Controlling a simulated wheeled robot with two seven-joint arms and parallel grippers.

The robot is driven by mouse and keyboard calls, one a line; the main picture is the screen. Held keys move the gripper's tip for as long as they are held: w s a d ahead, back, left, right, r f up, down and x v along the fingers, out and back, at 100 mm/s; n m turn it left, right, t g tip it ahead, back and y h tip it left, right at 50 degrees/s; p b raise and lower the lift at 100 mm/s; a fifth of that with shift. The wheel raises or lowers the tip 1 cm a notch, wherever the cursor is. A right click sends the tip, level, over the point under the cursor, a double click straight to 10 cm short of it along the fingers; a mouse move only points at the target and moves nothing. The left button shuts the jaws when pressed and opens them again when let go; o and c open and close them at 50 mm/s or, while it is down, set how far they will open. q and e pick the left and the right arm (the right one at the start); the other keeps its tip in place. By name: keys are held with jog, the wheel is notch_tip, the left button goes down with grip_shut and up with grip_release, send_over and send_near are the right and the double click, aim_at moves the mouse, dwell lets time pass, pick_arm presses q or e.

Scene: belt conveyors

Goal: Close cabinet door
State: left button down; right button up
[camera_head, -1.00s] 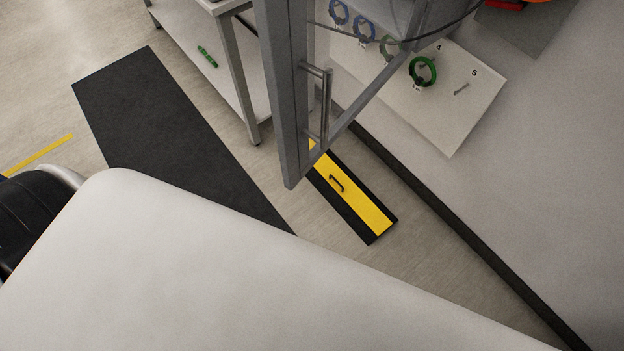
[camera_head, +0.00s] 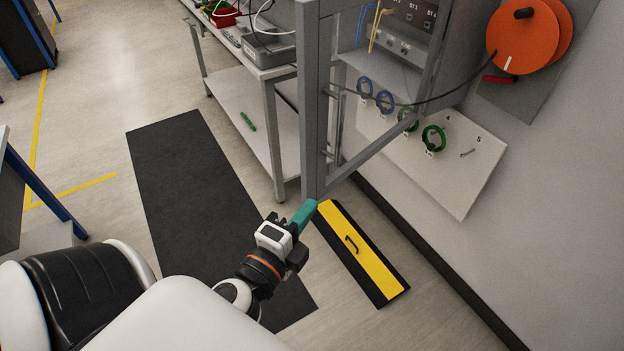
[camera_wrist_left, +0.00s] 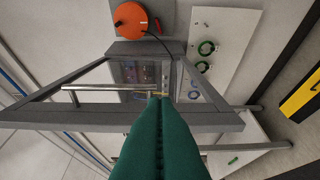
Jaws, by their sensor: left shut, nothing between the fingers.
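The cabinet door (camera_head: 312,110) is a grey frame with a clear pane and stands open, swung out from the grey cabinet (camera_head: 465,45). Its metal bar handle (camera_head: 335,130) runs along the free edge. My left gripper (camera_head: 308,207) has teal fingers, closed and empty, at the lower corner of the door in the head view. I cannot tell whether they touch it. In the left wrist view the shut fingers (camera_wrist_left: 160,103) point at the door frame (camera_wrist_left: 60,117), with the handle (camera_wrist_left: 105,87) just beyond and the cabinet (camera_wrist_left: 140,47) behind. My right gripper is out of view.
A metal workbench (camera_head: 262,130) with equipment stands left of the door. An orange cable reel (camera_head: 525,38) hangs on the wall. A white board with coloured rings (camera_head: 470,175) sits below the cabinet. A black mat (camera_head: 190,190) and a yellow-black panel (camera_head: 365,255) lie on the floor.

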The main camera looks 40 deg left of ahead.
aim_at(311, 176)
pick_arm(q)
jog(key=w+a, duration=0.1)
jog(key=w, duration=0.1)
jog(key=w+a+p, duration=0.1)
jog(key=w+a, duration=0.1)
jog(key=w, duration=0.1)
jog(key=w+a+p, duration=0.1)
jog(key=w, duration=0.1)
jog(key=shift+w+a, duration=0.3)
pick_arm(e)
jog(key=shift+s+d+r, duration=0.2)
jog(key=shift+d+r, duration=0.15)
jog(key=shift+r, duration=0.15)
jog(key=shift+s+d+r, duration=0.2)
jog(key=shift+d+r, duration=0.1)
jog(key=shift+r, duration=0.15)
pick_arm(q)
jog(key=shift+w, duration=0.1)
